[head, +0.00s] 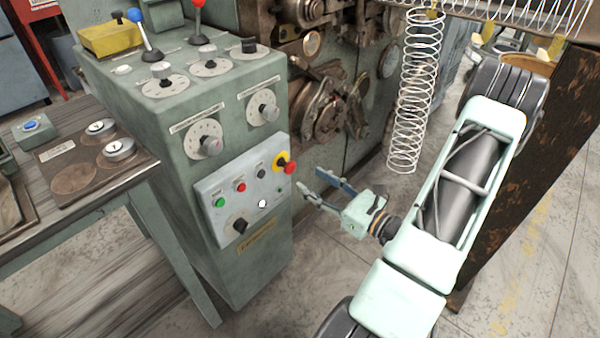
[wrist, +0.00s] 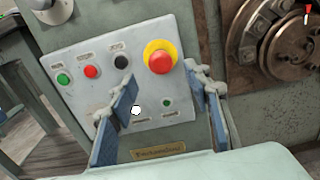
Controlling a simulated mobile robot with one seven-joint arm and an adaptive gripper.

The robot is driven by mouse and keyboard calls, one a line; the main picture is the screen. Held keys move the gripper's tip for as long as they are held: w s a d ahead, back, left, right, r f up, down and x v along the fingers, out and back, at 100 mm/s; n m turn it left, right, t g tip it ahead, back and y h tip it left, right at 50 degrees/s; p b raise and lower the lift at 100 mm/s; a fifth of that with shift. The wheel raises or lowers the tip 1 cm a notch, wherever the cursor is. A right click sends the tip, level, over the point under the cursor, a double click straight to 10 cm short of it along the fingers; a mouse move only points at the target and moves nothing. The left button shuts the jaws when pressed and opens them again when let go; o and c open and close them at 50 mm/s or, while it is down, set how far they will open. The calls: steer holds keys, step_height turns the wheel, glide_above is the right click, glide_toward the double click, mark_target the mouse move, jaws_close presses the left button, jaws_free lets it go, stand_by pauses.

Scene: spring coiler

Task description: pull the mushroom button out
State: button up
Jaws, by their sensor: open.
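The mushroom button (head: 285,162) is a red cap on a yellow round base at the upper right of the light panel on the green cabinet's front. In the wrist view the mushroom button (wrist: 160,59) shows face-on, above the space between my fingers. My gripper (head: 313,187) is open, its blue-padded fingers apart and empty, to the right of the panel in the head view. In the wrist view my gripper (wrist: 166,85) has one finger on each side, below the button's level. No contact with the button can be seen.
The panel (wrist: 135,110) also bears a green button (wrist: 64,79), a red button (wrist: 91,71) and a black knob (wrist: 121,62). Coiler machinery (head: 325,105) stands right of the cabinet. A hanging wire spring (head: 412,110) is near my arm. A bench (head: 120,190) stands at left.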

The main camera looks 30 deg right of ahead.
steer(key=v, duration=0.3)
steer(key=shift+s+d, duration=0.1)
steer(key=shift+s, duration=0.2)
